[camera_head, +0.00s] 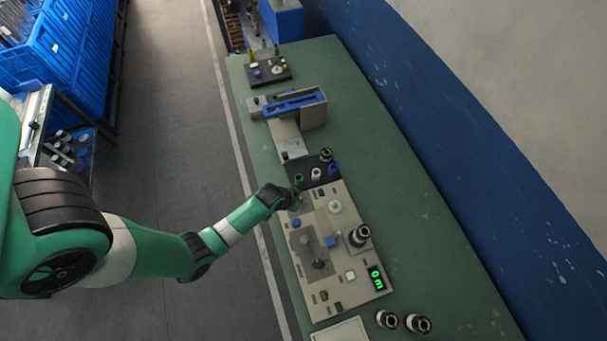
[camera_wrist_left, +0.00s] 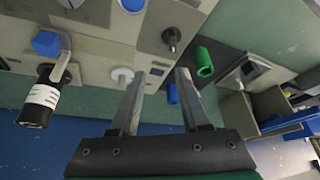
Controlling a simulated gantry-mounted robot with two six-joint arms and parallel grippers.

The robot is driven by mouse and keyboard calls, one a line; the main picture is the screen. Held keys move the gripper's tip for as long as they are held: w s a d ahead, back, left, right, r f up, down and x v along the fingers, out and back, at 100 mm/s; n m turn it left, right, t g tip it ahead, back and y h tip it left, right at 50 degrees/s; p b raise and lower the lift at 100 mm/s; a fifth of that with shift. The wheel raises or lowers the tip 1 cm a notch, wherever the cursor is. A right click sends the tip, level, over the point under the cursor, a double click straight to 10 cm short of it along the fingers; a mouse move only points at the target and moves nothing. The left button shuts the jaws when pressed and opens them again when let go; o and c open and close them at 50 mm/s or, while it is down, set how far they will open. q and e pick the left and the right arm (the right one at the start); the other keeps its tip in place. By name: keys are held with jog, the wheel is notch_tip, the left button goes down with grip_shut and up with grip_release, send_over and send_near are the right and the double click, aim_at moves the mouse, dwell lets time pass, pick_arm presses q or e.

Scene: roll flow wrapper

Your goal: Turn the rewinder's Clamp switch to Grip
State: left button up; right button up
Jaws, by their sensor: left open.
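The beige control panel (camera_head: 335,285) lies on the green bench. It carries several knobs and switches, but no label is readable, so I cannot tell which one is the Clamp switch. My left gripper (camera_head: 297,203) is over the panel's upper left part in the head view. In the left wrist view my left gripper (camera_wrist_left: 167,76) is open, with nothing between its fingers. A small dark knob (camera_wrist_left: 171,38) is just beyond the fingertips, apart from them. A white knob (camera_wrist_left: 122,75) is left of the fingers, and a blue knob (camera_wrist_left: 47,43) is farther left. My right gripper is not in view.
A dark holder (camera_head: 325,168) with green, white and blue rolls adjoins the panel. A black-and-white cylinder (camera_head: 360,235) stands on the panel's right side. Two cylinders (camera_head: 418,323) stand near its lower right corner. The bench's right side (camera_head: 420,190) is clear.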

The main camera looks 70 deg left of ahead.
pick_arm(q)
jog(key=s+r+p, duration=0.3)
jog(key=s, duration=0.1)
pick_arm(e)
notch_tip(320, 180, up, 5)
pick_arm(q)
jog(key=shift+n+g, duration=0.4)
jog(key=b+x, duration=0.2)
jog(key=x, duration=0.2)
jog(key=b+x, duration=0.6)
jog(key=x, duration=0.1)
jog(key=shift+w+a+f, duration=0.2)
jog(key=shift+w+a, duration=0.05)
jog(key=shift+a, duration=0.05)
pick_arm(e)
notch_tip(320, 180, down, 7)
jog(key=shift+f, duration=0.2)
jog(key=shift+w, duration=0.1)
pick_arm(q)
grip_shut()
